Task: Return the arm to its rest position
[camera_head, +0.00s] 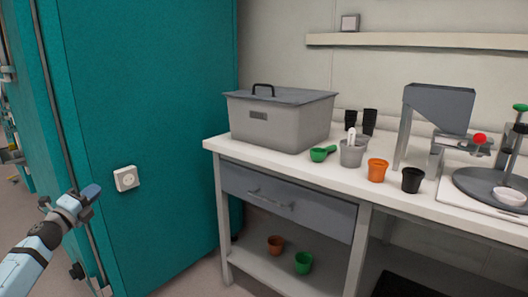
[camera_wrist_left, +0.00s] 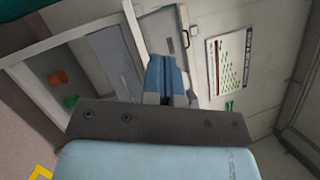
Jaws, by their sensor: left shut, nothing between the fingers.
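My left arm comes in from the lower left of the head view. Its gripper (camera_head: 88,195) is raised in front of the teal chamber wall, well left of the workbench and apart from it. In the left wrist view the two blue fingers (camera_wrist_left: 166,80) lie together, shut with nothing between them. My right gripper is in neither view.
The white workbench (camera_head: 210,143) holds a grey lidded box (camera_head: 285,120), a green scoop (camera_head: 320,154), several pots and a hopper device (camera_head: 440,105). An orange pot (camera_head: 275,244) and a green pot (camera_head: 303,262) stand on its lower shelf. A socket (camera_head: 126,178) sits on the teal wall (camera_head: 150,90).

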